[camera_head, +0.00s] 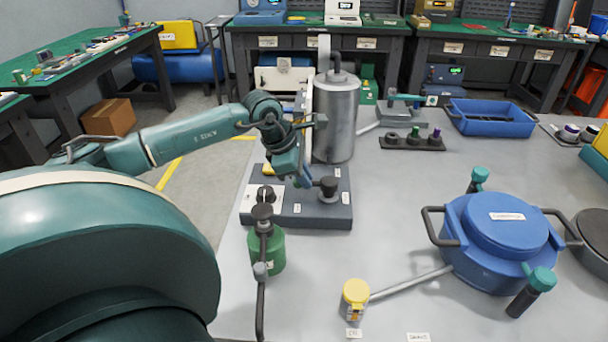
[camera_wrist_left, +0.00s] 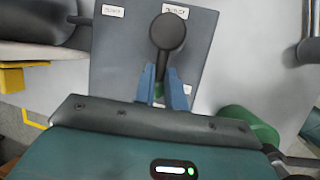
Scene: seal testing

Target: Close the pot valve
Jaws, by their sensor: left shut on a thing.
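My left gripper (camera_head: 309,180) reaches down to a dark grey valve box on the table. Its two blue fingers (camera_wrist_left: 163,85) are shut on a black-knobbed valve lever, around its stem just below the round knob (camera_wrist_left: 167,32). The knob also shows in the head view (camera_head: 328,187), at the box's right side. A second black knob (camera_head: 266,193) stands on the box's left half, on a white plate. A blue pot (camera_head: 498,240) with black side handles and teal-topped knobs stands at the right. My right gripper is in neither view.
A tall metal cylinder (camera_head: 337,115) stands behind the valve box (camera_head: 300,215). A green canister (camera_head: 270,252) stands in front of it. A yellow-capped part (camera_head: 355,292) joins the pot by a pipe. A blue tray (camera_head: 490,118) is at the back right. The table middle is clear.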

